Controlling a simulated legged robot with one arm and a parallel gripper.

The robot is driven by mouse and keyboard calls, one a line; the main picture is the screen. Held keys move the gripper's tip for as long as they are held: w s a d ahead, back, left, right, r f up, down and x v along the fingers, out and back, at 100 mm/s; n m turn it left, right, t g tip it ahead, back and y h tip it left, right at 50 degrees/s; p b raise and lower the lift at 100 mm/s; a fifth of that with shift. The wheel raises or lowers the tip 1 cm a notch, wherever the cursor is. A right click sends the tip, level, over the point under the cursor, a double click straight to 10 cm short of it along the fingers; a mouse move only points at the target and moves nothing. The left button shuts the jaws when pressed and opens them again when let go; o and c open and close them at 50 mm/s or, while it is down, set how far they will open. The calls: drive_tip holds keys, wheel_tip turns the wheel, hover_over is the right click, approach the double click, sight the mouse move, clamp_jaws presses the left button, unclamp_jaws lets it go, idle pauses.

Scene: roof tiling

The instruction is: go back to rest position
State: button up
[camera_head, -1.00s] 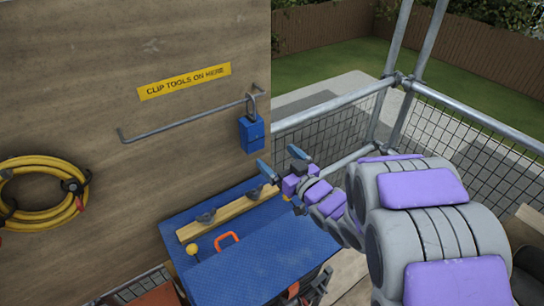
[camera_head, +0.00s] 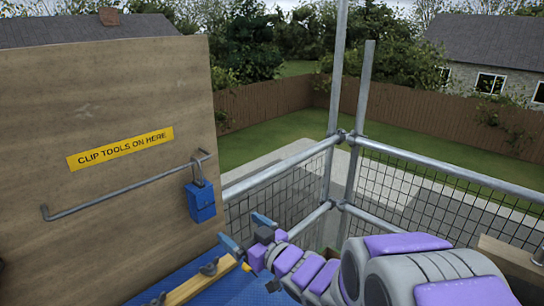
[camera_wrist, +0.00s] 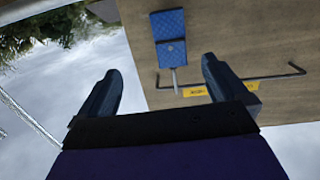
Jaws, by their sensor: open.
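My gripper (camera_head: 246,232) is open and empty in the head view, in front of the wooden board and below right of the blue padlock (camera_head: 201,201). In the wrist view (camera_wrist: 163,90) its two dark fingers stand wide apart with nothing between them. The padlock hangs from the right end of the grey metal rail (camera_head: 125,188) on the board. It also shows in the wrist view (camera_wrist: 168,38), turned upside down, beyond the fingers and apart from them.
The board (camera_head: 110,90) carries a yellow sign (camera_head: 120,149). A blue mat (camera_head: 225,285) with a wooden strip (camera_head: 195,285) lies below my gripper. Scaffold rails (camera_head: 440,172) with mesh enclose the right side. A timber piece (camera_head: 512,262) sits at the right edge.

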drive_tip(key=d+f+m+h, duration=0.35)
drive_tip(key=d+h, duration=0.45)
drive_tip(key=d, duration=0.4)
drive_tip(key=s+d+f+m+g+h, duration=0.3)
drive_tip(key=s+d+g+h, duration=0.15)
drive_tip(key=s+d, duration=0.5)
drive_tip(key=s+d+m+g, duration=0.2)
drive_tip(key=s+g, duration=0.7)
drive_tip(key=s, duration=1.7)
drive_tip(key=shift+s+d+f+m, duration=0.35)
drive_tip(key=shift+d+f+m, duration=0.1)
drive_tip(key=shift+m, duration=0.1)
